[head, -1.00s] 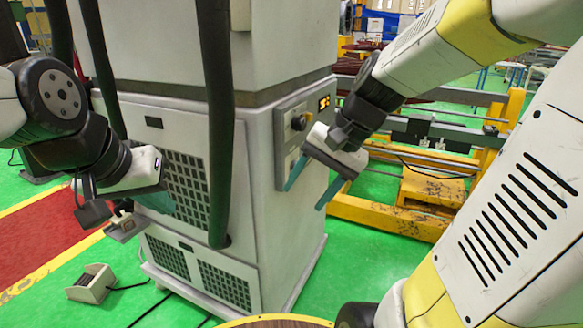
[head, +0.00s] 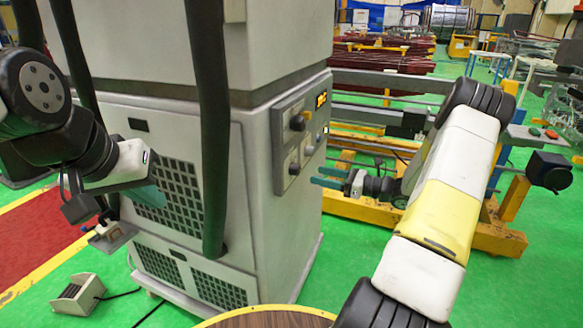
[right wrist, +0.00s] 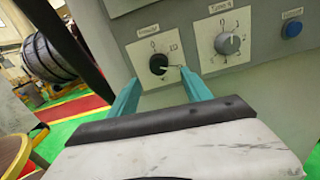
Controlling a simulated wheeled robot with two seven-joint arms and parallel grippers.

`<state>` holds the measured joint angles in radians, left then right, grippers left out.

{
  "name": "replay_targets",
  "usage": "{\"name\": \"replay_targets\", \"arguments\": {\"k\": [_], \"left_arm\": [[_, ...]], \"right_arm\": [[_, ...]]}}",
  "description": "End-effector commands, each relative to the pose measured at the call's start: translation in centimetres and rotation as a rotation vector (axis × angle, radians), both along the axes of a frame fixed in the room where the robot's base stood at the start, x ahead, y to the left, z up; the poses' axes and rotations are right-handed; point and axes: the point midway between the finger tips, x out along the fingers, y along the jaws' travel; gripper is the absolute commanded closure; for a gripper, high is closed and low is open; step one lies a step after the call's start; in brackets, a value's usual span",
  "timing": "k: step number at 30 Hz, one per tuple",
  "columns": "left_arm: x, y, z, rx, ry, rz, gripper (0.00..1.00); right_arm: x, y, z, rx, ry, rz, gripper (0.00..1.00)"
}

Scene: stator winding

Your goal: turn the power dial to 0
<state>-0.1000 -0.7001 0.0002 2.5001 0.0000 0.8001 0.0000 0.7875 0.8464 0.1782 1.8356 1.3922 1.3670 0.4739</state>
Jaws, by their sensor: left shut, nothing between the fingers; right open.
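The control panel (head: 303,130) is on the side of the grey cabinet. The right wrist view shows a black dial (right wrist: 158,63) with marks around it, a 0 above it, and a grey dial (right wrist: 228,43) to its right. The labels are too blurred to tell which is the power dial. My right gripper (head: 318,178) is open, its teal fingers pointing at the panel's lower part. In the right wrist view its fingertips (right wrist: 158,75) flank the black dial from below; contact cannot be told. My left gripper (head: 155,197) is shut and empty before the cabinet's front grille.
A blue button (right wrist: 293,28) is right of the grey dial. A thick black hose (head: 208,130) hangs before the cabinet. Yellow frames (head: 380,212) stand behind my right arm.

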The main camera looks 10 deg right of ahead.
Motion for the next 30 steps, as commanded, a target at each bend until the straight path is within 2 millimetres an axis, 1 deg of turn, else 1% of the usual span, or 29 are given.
{"name": "replay_targets", "arguments": {"k": [6,12,17,24,26,30], "left_arm": [[0.0,0.0,0.0,0.000,0.000,0.000,1.00],[0.0,0.0,0.0,0.000,0.000,0.000,1.00],[0.0,0.0,0.0,0.000,0.000,0.000,1.00],[0.0,0.0,0.0,0.000,0.000,0.000,1.00],[0.0,0.0,0.0,0.000,0.000,0.000,1.00],[0.0,0.0,0.0,0.000,0.000,0.000,1.00]], "right_arm": [[1.9,3.1,0.1,-0.001,-0.002,0.006,0.43],[3.4,5.3,0.1,-0.003,-0.002,0.005,0.43],[3.9,6.0,0.1,-0.003,-0.002,0.004,0.43],[3.9,6.0,0.1,-0.004,-0.001,0.004,0.43],[3.9,6.0,0.1,-0.004,-0.001,0.004,0.54],[3.9,6.0,0.1,-0.004,-0.001,0.004,0.82]]}}
